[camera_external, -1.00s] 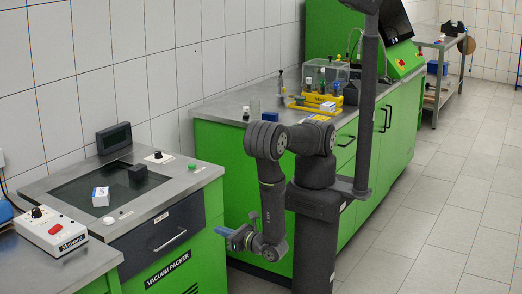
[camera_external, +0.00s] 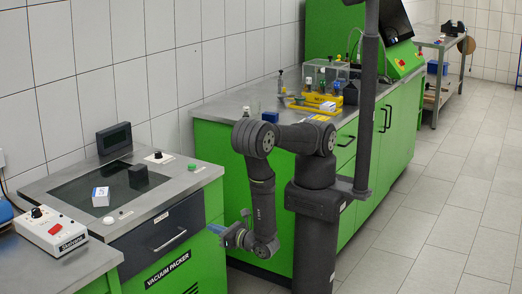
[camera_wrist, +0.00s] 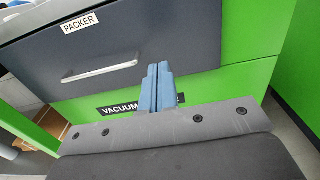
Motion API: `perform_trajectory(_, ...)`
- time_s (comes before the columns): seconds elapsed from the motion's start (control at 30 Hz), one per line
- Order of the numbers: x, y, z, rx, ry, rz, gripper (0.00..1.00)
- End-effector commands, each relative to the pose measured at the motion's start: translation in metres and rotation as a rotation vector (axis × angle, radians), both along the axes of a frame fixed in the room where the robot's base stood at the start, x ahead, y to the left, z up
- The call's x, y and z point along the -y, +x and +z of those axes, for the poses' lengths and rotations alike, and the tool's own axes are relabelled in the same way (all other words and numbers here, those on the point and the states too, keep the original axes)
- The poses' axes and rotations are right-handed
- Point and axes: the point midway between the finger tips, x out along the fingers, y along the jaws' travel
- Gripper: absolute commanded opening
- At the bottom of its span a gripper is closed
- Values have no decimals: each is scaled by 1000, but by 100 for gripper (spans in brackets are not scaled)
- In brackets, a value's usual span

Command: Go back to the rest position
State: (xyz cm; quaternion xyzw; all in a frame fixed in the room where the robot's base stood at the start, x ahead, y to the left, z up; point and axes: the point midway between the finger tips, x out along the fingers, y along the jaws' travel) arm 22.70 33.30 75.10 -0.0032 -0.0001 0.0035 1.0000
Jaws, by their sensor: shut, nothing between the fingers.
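My gripper (camera_external: 218,231) hangs low in front of the green vacuum packer cabinet (camera_external: 213,252), at the end of my folded arm. In the wrist view its blue fingers (camera_wrist: 158,82) are shut together with nothing between them. The gripper appears apart from the cabinet, though the exact gap is hard to tell.
On the packer top lie a white box (camera_external: 101,196) and a black block (camera_external: 138,176). A white control box (camera_external: 50,229) sits at the left. A green counter (camera_external: 223,149) with a yellow rack (camera_external: 319,102) stands behind my arm. Tiled floor (camera_external: 410,222) at the right is clear.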

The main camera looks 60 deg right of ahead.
Motion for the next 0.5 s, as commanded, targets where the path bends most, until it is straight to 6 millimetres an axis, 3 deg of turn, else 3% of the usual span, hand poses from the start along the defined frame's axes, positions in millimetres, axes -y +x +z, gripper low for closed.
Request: perform_trajectory(0.5,1,71,0,0,3,-6,0)
